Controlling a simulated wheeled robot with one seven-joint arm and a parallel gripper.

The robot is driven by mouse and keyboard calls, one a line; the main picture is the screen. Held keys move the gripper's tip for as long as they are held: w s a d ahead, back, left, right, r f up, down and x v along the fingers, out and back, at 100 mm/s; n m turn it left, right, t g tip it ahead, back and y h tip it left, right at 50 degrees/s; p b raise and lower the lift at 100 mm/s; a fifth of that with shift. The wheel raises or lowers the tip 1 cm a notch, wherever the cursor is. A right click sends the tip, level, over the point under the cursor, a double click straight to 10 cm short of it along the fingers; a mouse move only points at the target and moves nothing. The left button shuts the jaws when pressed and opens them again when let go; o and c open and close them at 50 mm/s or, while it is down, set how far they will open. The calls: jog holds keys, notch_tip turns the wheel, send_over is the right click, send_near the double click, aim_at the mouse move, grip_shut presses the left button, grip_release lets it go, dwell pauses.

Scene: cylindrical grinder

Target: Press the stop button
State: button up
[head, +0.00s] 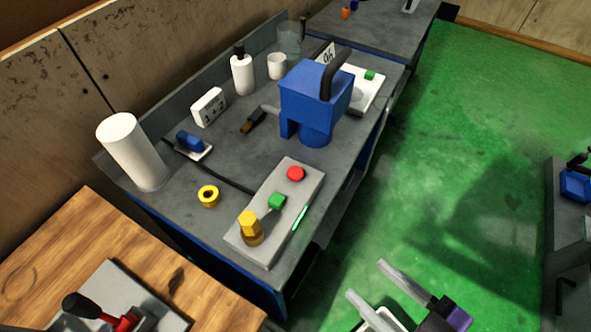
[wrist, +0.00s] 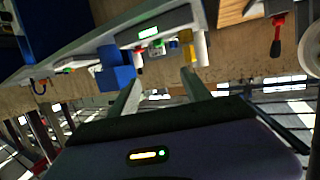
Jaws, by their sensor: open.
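A grey control panel (head: 275,228) lies near the front edge of the grey bench. It carries a round red button (head: 295,173) at its far end, a green button (head: 277,201) in the middle and a yellow knob (head: 250,227) at the near end. A lit green strip (head: 302,217) shows on its side. My gripper (head: 366,280) is open and empty, over the floor, to the right of the bench and apart from the panel. In the wrist view, the panel (wrist: 172,27) appears beyond my open fingers; small red and yellow parts show there.
A blue machine (head: 315,95) stands behind the panel. A white cylinder (head: 132,150), a yellow ring (head: 208,195), a white bottle (head: 242,74) and a cup (head: 277,66) stand on the bench. A wooden table (head: 50,240) with a lever is at lower left. The green floor (head: 480,130) is clear.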

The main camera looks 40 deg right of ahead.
grip_shut()
dwell(1.4)
